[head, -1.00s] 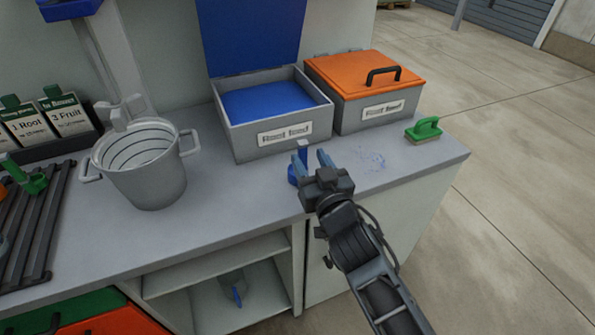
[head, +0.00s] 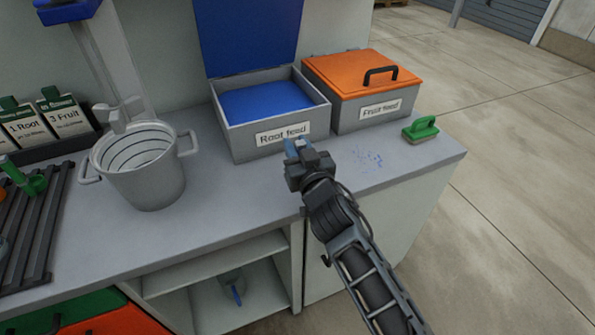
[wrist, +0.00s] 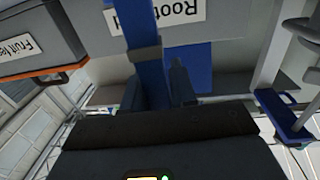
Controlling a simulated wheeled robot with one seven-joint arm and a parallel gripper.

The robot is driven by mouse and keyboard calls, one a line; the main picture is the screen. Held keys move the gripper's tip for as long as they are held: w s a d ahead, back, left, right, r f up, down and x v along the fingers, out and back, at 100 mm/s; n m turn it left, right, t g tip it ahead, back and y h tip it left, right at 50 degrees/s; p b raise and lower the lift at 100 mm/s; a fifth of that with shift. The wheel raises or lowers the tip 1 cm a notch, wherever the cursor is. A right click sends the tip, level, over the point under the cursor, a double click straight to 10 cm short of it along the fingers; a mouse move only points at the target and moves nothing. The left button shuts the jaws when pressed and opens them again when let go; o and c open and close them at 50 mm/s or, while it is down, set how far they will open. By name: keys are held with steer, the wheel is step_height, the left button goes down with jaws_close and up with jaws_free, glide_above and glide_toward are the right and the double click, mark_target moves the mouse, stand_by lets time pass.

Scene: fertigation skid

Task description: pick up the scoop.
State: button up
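The blue scoop (wrist: 142,22) shows in the wrist view as a long blue strip running down from the top edge, with a dark band across it. Its lower end lies between the fingers of my gripper (wrist: 157,92). In the head view my gripper (head: 296,147) is over the counter, just in front of the Root feed bin, and hides most or all of the scoop. The fingers look close to the scoop on both sides, but I cannot tell whether they press on it.
The Root feed bin (head: 237,138) stands open behind my gripper. The orange-lidded Fruit feed bin (head: 345,116) is closed beside it. A green brush (head: 421,128) lies at right. A grey bucket (head: 147,185) stands at left. Blue specks (head: 370,160) mark the counter (head: 235,190).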

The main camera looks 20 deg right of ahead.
jaws_close()
steer(key=shift+r, duration=0.15)
